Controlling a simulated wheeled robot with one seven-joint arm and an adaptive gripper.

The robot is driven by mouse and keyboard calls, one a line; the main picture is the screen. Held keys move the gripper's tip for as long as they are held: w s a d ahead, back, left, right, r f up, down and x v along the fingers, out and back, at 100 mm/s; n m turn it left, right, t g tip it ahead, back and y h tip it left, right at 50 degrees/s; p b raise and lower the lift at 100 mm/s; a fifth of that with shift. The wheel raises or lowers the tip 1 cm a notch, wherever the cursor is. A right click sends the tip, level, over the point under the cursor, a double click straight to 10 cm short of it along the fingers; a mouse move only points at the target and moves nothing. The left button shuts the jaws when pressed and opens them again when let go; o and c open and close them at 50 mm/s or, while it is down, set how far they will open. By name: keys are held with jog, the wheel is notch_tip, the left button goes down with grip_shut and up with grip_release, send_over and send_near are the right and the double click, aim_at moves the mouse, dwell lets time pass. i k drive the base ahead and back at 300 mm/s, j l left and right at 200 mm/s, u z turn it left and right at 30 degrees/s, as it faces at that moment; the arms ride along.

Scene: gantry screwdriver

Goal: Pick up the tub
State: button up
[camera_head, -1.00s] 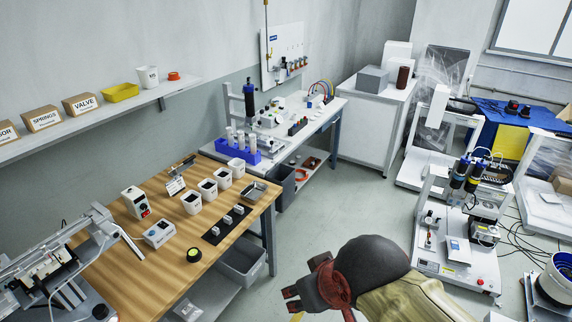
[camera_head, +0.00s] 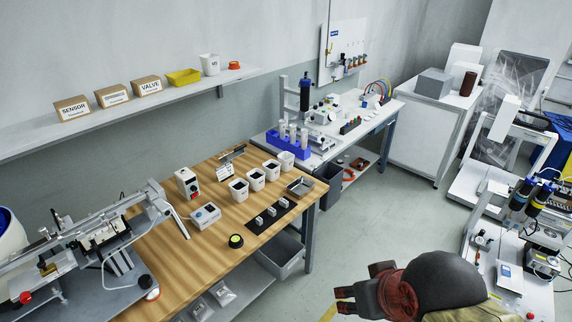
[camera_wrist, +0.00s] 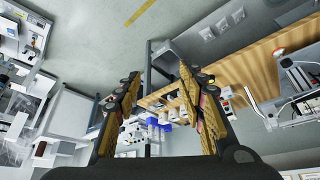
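Several white tubs with dark contents stand in a row on the wooden bench; the nearest tub (camera_head: 238,190) is at the row's left end. Another white tub (camera_head: 210,64), with lettering on its front, stands on the wall shelf. I cannot tell which tub the task means. My gripper (camera_head: 350,299) is at the bottom of the head view, over the floor to the right of the bench and apart from all the tubs. In the wrist view my gripper (camera_wrist: 160,80) has its two fingers spread, with nothing between them.
A yellow bin (camera_head: 184,77) and cartons share the shelf. Open floor (camera_head: 370,225) lies right of the bench.

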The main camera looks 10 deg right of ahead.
aim_at(285, 158)
jog(key=i+l+u, duration=0.1)
jog(key=u, duration=0.25)
jog(key=l+u, duration=0.15)
jog(key=u, duration=0.25)
jog(key=i+l+u, duration=0.15)
jog(key=u, duration=0.2)
jog(key=i+l+u, duration=0.15)
jog(key=l, duration=0.35)
jog(key=i+l+u, duration=0.15)
jog(key=l, duration=0.4)
jog(key=i+l+u, duration=0.2)
jog(key=l, duration=0.35)
jog(key=l+u, duration=0.15)
jog(key=l, duration=0.4)
jog(key=i+l, duration=0.2)
